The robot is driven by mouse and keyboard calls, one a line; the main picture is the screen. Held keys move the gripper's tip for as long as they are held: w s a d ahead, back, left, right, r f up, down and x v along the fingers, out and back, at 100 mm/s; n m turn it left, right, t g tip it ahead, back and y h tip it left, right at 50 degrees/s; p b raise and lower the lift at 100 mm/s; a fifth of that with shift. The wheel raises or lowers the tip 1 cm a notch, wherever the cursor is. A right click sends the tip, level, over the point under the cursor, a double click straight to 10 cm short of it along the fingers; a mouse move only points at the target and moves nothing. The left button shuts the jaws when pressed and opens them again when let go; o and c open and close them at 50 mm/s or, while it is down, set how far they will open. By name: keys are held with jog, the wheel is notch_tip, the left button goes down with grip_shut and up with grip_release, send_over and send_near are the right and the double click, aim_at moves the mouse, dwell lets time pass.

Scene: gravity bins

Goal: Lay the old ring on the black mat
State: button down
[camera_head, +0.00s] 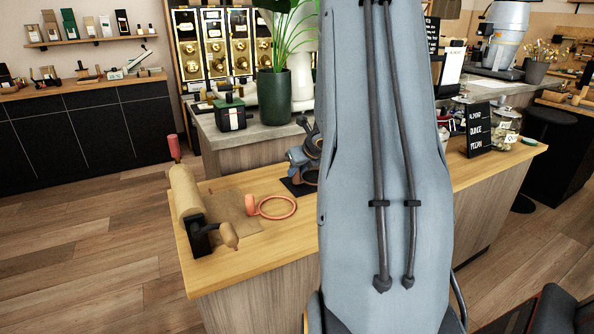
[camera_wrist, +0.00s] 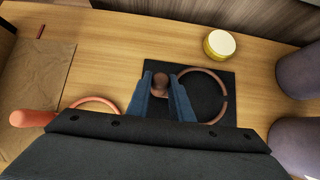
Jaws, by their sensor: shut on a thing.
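A dark brown ring (camera_wrist: 224,103), which looks like the old ring, is over the black mat (camera_wrist: 226,79) in the wrist view. My gripper (camera_wrist: 160,79) is shut on the brown knob at the ring's left end, with one blue finger on each side. The ring's loop extends right, within the mat's outline. I cannot tell whether it touches the mat or hangs just above it. In the head view the black mat (camera_head: 292,188) shows only in part, and my arm hides the ring. A salmon-pink ring (camera_head: 278,207) with a handle lies left of the mat.
A brown paper sheet (camera_wrist: 38,85) lies on the counter at left, by a paper roll (camera_head: 186,192). A potted plant (camera_head: 277,97) stands behind. A black price sign (camera_head: 478,130) stands at right.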

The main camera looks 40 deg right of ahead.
jog(key=shift+f+b, duration=0.3)
jog(key=c, duration=1.8)
grip_release()
jog(key=shift+a, duration=0.2)
jog(key=shift+s+r, duration=0.1)
jog(key=shift+r, duration=0.1)
jog(key=shift+s+r, duration=0.25)
jog(key=shift+d+p+v, duration=0.2)
jog(key=shift+p+v, duration=0.35)
jog(key=shift+v, duration=0.4)
jog(key=shift+d+p+v, duration=0.2)
jog(key=shift+p+v, duration=0.4)
jog(key=shift+v, duration=0.35)
jog(key=shift+d+p+v, duration=0.2)
jog(key=shift+p+v, duration=0.35)
jog(key=shift+v, duration=0.4)
jog(key=shift+s, duration=0.15)
